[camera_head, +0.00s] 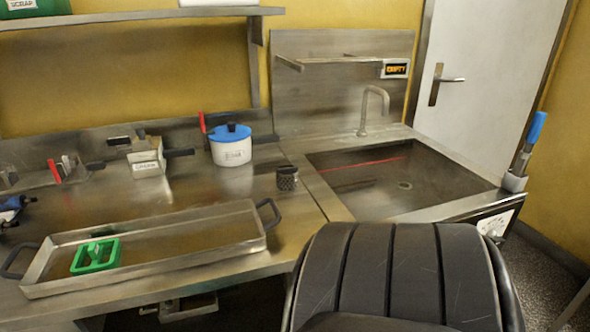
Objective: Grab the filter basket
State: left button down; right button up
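A small dark cup with a mesh-like, patterned side (287,178) stands upright on the steel counter, just left of the sink; it looks like the filter basket. Its dark opening faces up, and nothing touches it. The blue-lidded white pot is behind it to the left. Neither of my grippers shows in the head view.
A long steel tray (160,233) with dark handles lies at the front left, holding a green square frame (96,255). A white pot with a blue lid (231,146) stands behind. A sink (395,181) is at the right. The counter between tray and pot is clear.

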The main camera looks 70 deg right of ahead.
aim_at(286, 176)
jog(key=z, duration=0.45)
jog(key=j+z, duration=0.1)
jog(key=z, duration=0.35)
jog(key=k+z, duration=0.1)
jog(key=z, duration=1.2)
jog(key=k+l, duration=0.05)
